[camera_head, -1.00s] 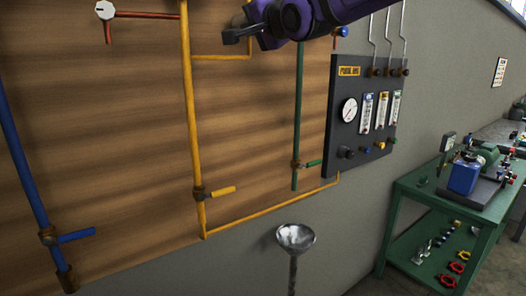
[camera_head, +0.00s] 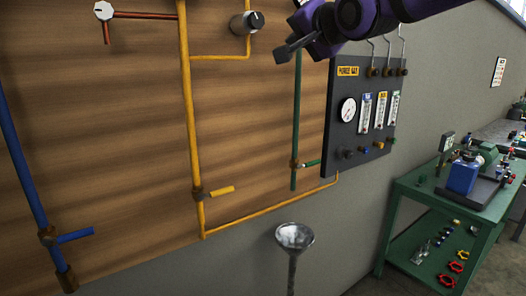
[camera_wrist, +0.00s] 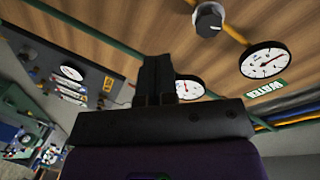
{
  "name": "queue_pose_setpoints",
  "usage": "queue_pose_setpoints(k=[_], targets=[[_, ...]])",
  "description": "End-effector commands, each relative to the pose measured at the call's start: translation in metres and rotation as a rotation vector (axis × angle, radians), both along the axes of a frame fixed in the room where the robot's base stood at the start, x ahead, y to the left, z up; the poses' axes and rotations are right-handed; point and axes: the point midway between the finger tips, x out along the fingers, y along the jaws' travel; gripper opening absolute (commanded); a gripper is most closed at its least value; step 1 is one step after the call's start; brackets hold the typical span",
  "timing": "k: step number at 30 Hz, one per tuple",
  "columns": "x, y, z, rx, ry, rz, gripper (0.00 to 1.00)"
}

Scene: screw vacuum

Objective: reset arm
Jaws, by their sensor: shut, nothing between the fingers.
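My gripper (camera_head: 284,54) is at the top middle of the head view, at the end of my purple arm. Its dark fingers are shut with nothing between them. It hangs in front of the wooden wall board, apart from the pipes. In the wrist view the shut fingers (camera_wrist: 158,80) point up at the board. A black-and-silver knob (camera_head: 244,23) on the yellow pipe (camera_head: 188,110) is left of my gripper; the knob also shows in the wrist view (camera_wrist: 209,19).
The grey gauge panel (camera_head: 350,160) is right of my gripper, with the green pipe (camera_head: 296,120) beside it. A metal funnel (camera_head: 294,236) stands below. A blue pipe (camera_head: 22,165) is at left. A green workbench (camera_head: 440,205) with tools stands at right.

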Motion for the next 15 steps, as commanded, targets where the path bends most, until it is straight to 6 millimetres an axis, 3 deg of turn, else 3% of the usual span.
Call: queue_pose_setpoints(k=[1, 6, 12, 15], targets=[[-0.012, -0.03, -0.011, -0.078, 0.028, -0.043, 0.0], [-0.066, -0.114, -0.063, -0.369, 0.176, -0.121, 0.0], [-0.151, -0.188, -0.13, -0.653, 0.393, -0.099, 0.0], [-0.196, -0.212, -0.162, -0.76, 0.499, -0.045, 0.0]])
